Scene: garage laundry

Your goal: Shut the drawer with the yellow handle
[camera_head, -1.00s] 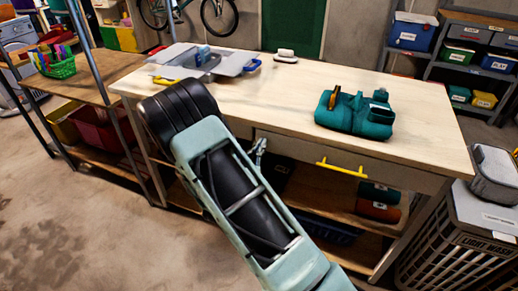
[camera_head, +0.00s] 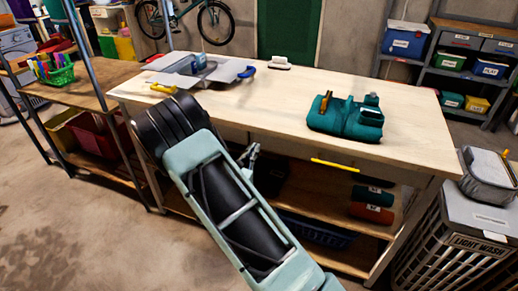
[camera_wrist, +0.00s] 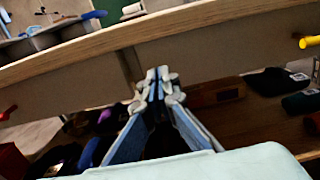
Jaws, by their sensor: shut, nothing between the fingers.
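The yellow handle (camera_head: 334,163) is on the front of a drawer (camera_head: 285,148) beneath the long workbench top. The drawer front lies close under the tabletop edge, with no open drawer interior visible. In the wrist view the handle (camera_wrist: 310,42) is at the far right, and the pale drawer front (camera_wrist: 215,58) runs left from it. My gripper (camera_head: 250,152) is shut and empty, left of the handle. In the wrist view its fingertips (camera_wrist: 158,75) are before the bench front, near a vertical seam; contact cannot be told. My arm hides part of the bench's left side.
On the wooden workbench top (camera_head: 270,105) are a teal caddy (camera_head: 345,118), a grey tray (camera_head: 185,68) and a white brush (camera_head: 279,63). Rolled items (camera_head: 372,204) lie on the lower shelf. A laundry hamper (camera_head: 450,245) stands at the right. A red handle (camera_wrist: 8,113) shows at left.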

